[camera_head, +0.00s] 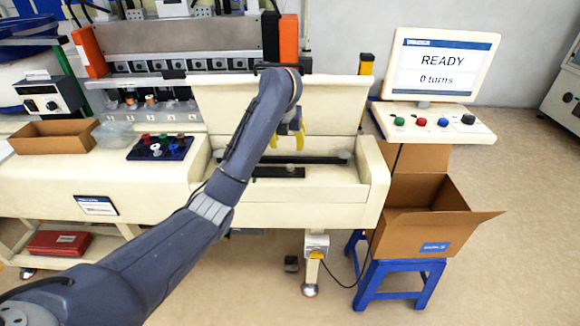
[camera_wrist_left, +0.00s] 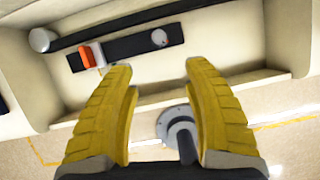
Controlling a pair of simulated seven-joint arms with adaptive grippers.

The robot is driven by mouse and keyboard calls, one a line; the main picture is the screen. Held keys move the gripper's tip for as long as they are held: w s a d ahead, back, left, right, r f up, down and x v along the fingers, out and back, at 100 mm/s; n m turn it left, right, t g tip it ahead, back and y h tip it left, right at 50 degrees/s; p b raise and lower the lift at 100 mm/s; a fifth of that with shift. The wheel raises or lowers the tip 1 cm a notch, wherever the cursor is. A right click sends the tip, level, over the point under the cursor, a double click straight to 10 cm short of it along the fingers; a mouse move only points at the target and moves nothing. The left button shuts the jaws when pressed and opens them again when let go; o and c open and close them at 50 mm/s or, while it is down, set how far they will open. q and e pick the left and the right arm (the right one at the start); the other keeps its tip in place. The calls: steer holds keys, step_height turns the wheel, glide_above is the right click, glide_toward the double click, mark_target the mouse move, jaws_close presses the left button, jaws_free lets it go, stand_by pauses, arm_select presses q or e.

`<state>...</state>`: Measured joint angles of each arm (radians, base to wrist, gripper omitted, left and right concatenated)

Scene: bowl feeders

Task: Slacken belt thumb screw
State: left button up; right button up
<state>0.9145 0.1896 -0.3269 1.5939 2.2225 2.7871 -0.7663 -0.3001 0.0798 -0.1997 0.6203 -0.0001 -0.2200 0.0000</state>
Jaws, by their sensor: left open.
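A small silver round knob (camera_wrist_left: 159,37), which looks like the thumb screw, sits on a black plate (camera_wrist_left: 130,47) in the left wrist view. An orange lever (camera_wrist_left: 92,55) stands at the plate's left end. The dark belt (camera_wrist_left: 150,17) runs behind the plate, with a pale roller (camera_wrist_left: 42,40) at its left end. In the head view the belt (camera_head: 320,159) and plate (camera_head: 270,172) lie in the machine's trough. My left gripper (camera_head: 287,138) hangs above the trough, its yellow fingers (camera_wrist_left: 160,95) open and empty. The knob is beyond the fingertips, apart from them. My right gripper is not in view.
The trough's cream front wall (camera_head: 300,188) and raised cover (camera_head: 335,105) bound the space. A screen (camera_head: 440,68) reads READY, 0 turns. A cardboard box (camera_head: 415,230) stands on a blue stool at right. A tray of coloured parts (camera_head: 160,150) lies left of the trough.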

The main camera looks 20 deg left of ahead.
mark_target(290, 167)
arm_select(q)
steer(key=x, duration=1.5)
steer(key=shift+f, duration=0.4)
jaws_close()
steer(key=shift+a+r, duration=0.1)
